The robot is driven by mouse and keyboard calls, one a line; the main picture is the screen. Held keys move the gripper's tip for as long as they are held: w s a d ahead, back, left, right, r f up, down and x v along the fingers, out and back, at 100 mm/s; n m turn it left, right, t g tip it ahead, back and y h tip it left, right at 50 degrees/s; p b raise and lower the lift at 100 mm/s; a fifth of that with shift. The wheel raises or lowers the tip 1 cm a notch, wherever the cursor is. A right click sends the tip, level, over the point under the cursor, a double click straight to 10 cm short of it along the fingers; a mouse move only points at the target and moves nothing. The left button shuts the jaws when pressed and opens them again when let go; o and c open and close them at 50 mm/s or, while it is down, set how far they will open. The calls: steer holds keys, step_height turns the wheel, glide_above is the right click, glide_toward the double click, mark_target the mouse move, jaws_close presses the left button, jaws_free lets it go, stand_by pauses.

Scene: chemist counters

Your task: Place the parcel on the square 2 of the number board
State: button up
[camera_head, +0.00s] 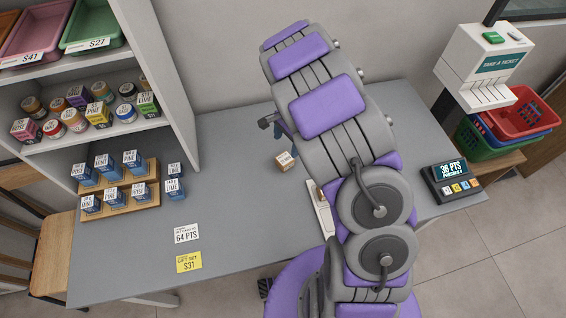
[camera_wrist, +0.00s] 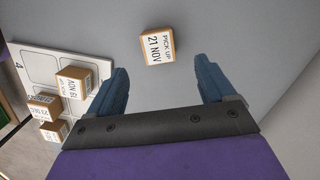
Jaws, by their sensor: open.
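A small cardboard parcel with a white label reading "PICK UP 21 NOV" (camera_wrist: 158,47) lies alone on the grey counter in the wrist view. It also shows in the head view (camera_head: 286,160), left of my arm. My gripper (camera_wrist: 159,66) is open and empty, with its blue fingers apart and the parcel beyond the tips, between their lines. The white number board (camera_wrist: 42,60) is at the left of the wrist view; a 4 is readable on it, and I cannot make out square 2. In the head view, my arm hides most of the board (camera_head: 321,212).
Other boxes (camera_wrist: 76,83) sit at the board, left of my gripper. A wooden stand with blue boxes (camera_head: 120,203), a 64 PTS card (camera_head: 186,233) and a yellow card (camera_head: 189,262) are on the counter's left. A points terminal (camera_head: 451,184) stands at the right.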

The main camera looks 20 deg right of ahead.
mark_target(285, 158)
steer(key=f, duration=0.4)
steer(key=shift+s+d+f+b, duration=0.1)
steer(key=shift+d+b, duration=0.15)
steer(key=shift+b, duration=0.1)
steer(key=f, duration=0.1)
steer(key=a+f+b, duration=0.1)
steer(key=f, duration=0.2)
steer(key=shift+s+a+f+b, duration=0.15)
steer(key=shift+s+a+b, duration=0.1)
steer(key=shift+b, duration=0.1)
steer(key=shift+f, duration=0.4)
steer(key=shift+d, duration=0.1)
steer(key=shift+c, duration=0.2)
steer(key=shift+d, duration=0.1)
steer(key=shift+c, duration=0.7)
steer(key=c, duration=1)
